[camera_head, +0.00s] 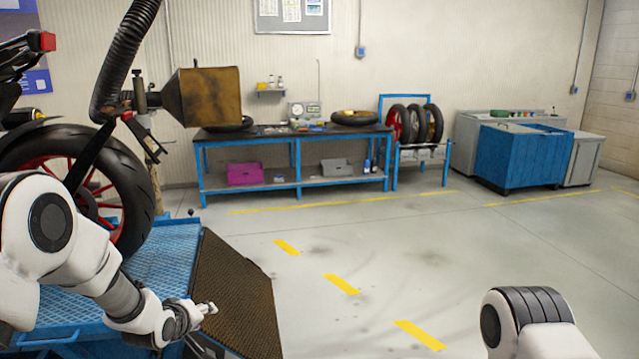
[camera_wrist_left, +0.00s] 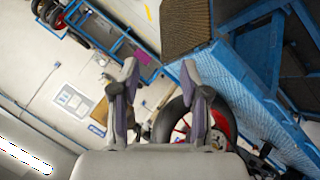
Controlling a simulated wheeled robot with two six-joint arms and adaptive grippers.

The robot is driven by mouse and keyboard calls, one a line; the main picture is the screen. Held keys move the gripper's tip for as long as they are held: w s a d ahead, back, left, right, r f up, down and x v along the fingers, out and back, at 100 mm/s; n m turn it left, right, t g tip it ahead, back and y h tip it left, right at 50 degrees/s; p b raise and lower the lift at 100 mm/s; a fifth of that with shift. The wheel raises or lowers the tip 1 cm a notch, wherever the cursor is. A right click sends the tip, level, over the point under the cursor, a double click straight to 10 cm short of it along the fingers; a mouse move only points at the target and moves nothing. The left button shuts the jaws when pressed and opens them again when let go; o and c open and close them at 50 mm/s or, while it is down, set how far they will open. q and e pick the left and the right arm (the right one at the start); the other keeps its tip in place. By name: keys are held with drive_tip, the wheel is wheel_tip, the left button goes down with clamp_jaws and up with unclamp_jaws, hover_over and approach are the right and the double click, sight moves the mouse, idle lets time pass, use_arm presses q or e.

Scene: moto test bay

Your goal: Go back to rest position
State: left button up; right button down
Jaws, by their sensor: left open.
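My left gripper (camera_head: 207,322) is low at the left in the head view, in front of the brown ramp of the blue lift. In the left wrist view its two fingers (camera_wrist_left: 162,85) stand apart with nothing between them. Of my right arm only a white and black link shows at the bottom right of the head view. The right gripper is out of the picture.
A motorcycle's rear wheel (camera_head: 120,190) stands on the blue lift (camera_head: 165,250), close behind my left arm. The lift's brown ramp (camera_head: 235,290) is beside the gripper. A blue workbench (camera_head: 295,165) and a blue bin (camera_head: 520,155) stand farther back. The middle floor is clear.

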use_arm(q)
drive_tip(key=s+d+f+m+g, duration=0.1)
drive_tip(key=s+f+m+g, duration=0.15)
drive_tip(key=s+f, duration=0.95)
drive_tip(key=s+f+m+g, duration=0.2)
drive_tip(key=s+f+g, duration=0.2)
drive_tip(key=s, duration=1.1)
drive_tip(key=s+d+f+m+g, duration=0.1)
drive_tip(key=s+f+m+g, duration=0.2)
drive_tip(key=s+f, duration=0.6)
drive_tip(key=s, duration=0.6)
drive_tip(key=shift+s+m+g+y, duration=0.15)
drive_tip(key=shift+m+g+y, duration=0.2)
drive_tip(key=shift+y, duration=0.05)
drive_tip(key=shift+d, duration=0.1)
